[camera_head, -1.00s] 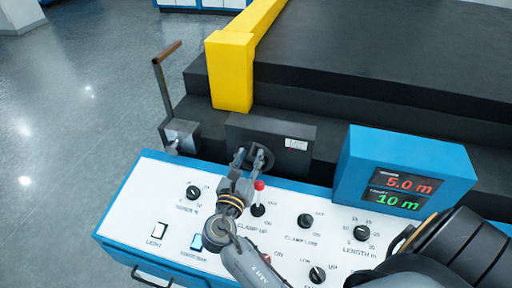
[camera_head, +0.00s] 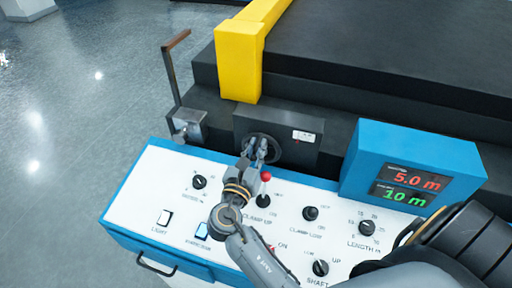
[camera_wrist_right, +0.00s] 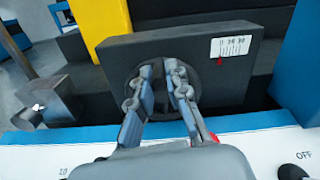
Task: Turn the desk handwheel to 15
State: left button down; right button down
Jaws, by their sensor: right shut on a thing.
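The handwheel (camera_head: 275,151) is a dark round disc on the front of a black box (camera_head: 302,152) behind the control panel. It also shows in the right wrist view (camera_wrist_right: 207,78), partly hidden by my fingers. My right gripper (camera_head: 262,143) reaches over the panel, its two fingers at the middle of the wheel and shut on it. In the right wrist view the fingers (camera_wrist_right: 162,70) stand upright across the wheel's face. A small white scale label (camera_wrist_right: 231,46) with a red pointer below it sits at the box's upper right; its numbers are too small to read surely. My left gripper is out of view.
The white panel (camera_head: 170,190) carries knobs, buttons and a red-tipped lever (camera_head: 265,178) close beside my right gripper. A blue display box (camera_head: 360,160) reads 5.0 m and 10 m. A yellow post (camera_head: 238,65) and a crank (camera_head: 178,85) stand behind.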

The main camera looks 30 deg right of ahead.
aim_at(271, 143)
jog(key=shift+s+d+f+m+b, duration=0.15)
jog(key=shift+s+d+m+b, duration=0.2)
jog(key=shift+m, duration=0.75)
jog(key=shift+s+d+f+m+b, duration=0.2)
jog(key=shift+s+d+m+b, duration=0.15)
jog(key=shift+m, duration=0.75)
jog(key=shift+s+d+f+m+b, duration=0.15)
jog(key=shift+s+d+m+b, duration=0.15)
jog(key=shift+m, duration=0.8)
